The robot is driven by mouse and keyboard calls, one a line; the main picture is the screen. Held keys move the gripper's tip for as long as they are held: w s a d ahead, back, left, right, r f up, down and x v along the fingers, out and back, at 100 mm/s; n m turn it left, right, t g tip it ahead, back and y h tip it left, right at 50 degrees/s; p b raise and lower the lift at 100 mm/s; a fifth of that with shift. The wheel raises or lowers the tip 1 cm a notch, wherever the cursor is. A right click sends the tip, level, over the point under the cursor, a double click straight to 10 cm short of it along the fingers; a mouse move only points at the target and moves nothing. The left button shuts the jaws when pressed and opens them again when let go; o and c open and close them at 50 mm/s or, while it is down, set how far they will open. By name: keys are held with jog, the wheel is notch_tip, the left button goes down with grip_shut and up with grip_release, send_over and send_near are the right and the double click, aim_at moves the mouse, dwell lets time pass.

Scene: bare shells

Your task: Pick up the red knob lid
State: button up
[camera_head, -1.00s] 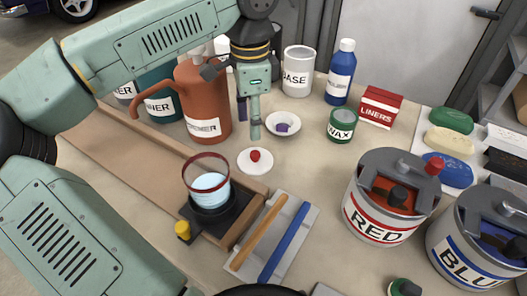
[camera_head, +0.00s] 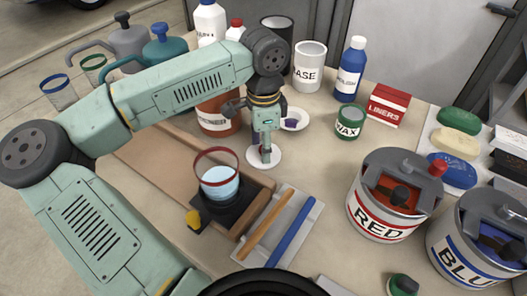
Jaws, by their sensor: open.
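The red knob lid (camera_head: 275,164) is a flat white disc lying on the table, right of the wooden tray. Its red knob is hidden behind my gripper (camera_head: 266,154) in this view. My gripper points down over the middle of the lid, with its fingertips at or just above the knob. I cannot tell whether they touch it. The gripper is open and holds nothing that I can see.
A clear red-rimmed cup (camera_head: 218,178) of light blue liquid stands close left of the lid. A tray (camera_head: 300,222) with orange and blue sticks lies in front. Behind are a white dish (camera_head: 296,117) and a green WAX tin (camera_head: 350,122). The RED can (camera_head: 380,222) stands right.

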jog(key=shift+c, duration=0.6)
grip_shut()
jog(key=shift+r, duration=0.1)
